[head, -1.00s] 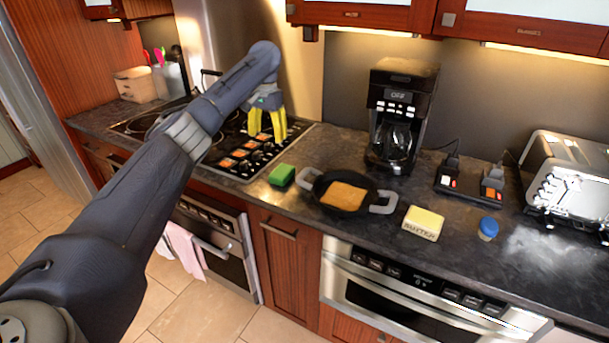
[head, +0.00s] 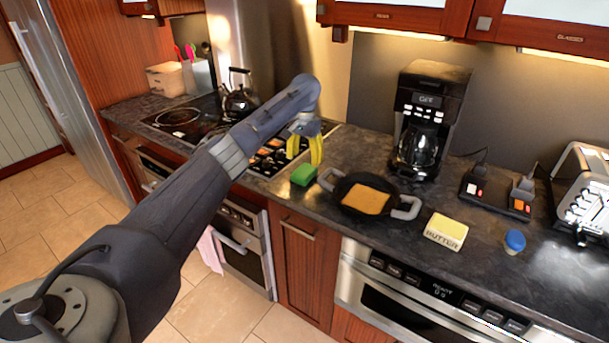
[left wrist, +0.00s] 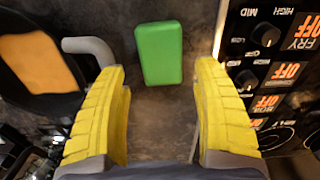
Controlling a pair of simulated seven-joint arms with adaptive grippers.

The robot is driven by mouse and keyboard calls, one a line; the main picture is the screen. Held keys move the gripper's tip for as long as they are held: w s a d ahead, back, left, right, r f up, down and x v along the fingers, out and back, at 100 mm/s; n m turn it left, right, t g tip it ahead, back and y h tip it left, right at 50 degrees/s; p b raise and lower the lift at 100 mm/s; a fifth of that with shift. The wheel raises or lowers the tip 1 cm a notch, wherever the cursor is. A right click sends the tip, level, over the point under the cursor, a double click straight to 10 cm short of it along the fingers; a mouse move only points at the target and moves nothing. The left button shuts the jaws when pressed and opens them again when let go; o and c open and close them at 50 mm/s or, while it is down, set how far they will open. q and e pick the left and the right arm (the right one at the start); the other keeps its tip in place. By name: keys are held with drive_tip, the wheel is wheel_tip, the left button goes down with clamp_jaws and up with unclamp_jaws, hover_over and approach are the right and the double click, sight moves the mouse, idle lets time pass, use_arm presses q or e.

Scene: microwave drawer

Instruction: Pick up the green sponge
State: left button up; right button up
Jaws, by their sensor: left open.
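The green sponge (head: 303,175) lies on the dark countertop between the stove control panel and the black pan. My left gripper (head: 304,160), with yellow fingers, is above the counter close to the sponge. In the left wrist view the sponge (left wrist: 159,53) lies ahead of the fingers, roughly centred between their lines. My left gripper (left wrist: 162,95) is open and empty there, with bare counter between its fingers. My right gripper is not in view.
The pan (head: 354,207) with a slice of bread (head: 366,199) stands right of the sponge, its grey handle near it. Butter (head: 446,231), a blue-capped jar (head: 514,242) and a coffee maker (head: 429,119) are further right. A kettle (head: 238,101) stands on the stove.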

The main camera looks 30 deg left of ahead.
sight(304, 170)
use_arm(q)
drive_tip(key=shift+f, duration=3)
drive_tip(key=shift+o, duration=0.2)
drive_tip(key=c, duration=0.7)
